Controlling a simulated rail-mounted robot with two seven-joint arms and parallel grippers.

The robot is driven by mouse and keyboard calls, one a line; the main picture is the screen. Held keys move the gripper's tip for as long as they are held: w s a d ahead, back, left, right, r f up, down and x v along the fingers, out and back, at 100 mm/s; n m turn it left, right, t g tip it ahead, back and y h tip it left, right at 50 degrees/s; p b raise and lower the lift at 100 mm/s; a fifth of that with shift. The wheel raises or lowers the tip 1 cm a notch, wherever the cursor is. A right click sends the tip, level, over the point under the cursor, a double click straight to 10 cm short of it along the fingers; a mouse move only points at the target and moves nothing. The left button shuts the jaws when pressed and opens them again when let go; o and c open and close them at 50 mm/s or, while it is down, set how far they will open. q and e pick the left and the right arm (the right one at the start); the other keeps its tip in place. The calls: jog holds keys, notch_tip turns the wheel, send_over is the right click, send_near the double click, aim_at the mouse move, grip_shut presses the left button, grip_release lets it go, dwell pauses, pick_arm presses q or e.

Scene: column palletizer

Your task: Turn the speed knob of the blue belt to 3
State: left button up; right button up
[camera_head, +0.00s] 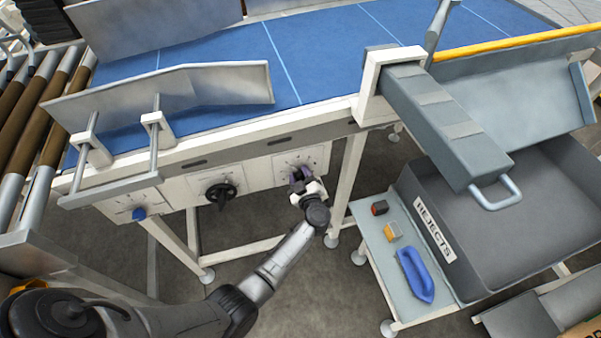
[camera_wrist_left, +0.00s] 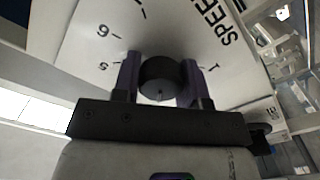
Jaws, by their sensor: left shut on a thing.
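The blue belt (camera_head: 330,45) runs across the top of the head view. My left gripper (camera_head: 301,178) is at the right-hand white dial panel (camera_head: 318,156) on the belt's front side. In the left wrist view, the dark round speed knob (camera_wrist_left: 158,74) sits between the purple fingers of my left gripper (camera_wrist_left: 159,82), which are shut on it. The dial plate (camera_wrist_left: 85,45) shows SPEED and the figures 6, 5 and 1. The figures between them are hidden or out of view, and I cannot tell the knob's setting. My right gripper is not in view.
A black handwheel (camera_head: 221,194) and a blue knob (camera_head: 139,213) are on the frame left of my gripper. A grey REJECTS bin (camera_head: 433,228) and a low shelf (camera_head: 408,294) with small items stand at right. Frame legs flank the arm.

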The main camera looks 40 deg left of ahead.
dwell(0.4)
pick_arm(q)
jog(key=o, duration=0.9)
jog(key=shift+p+v, duration=0.65)
jog(key=shift+v, duration=3.2)
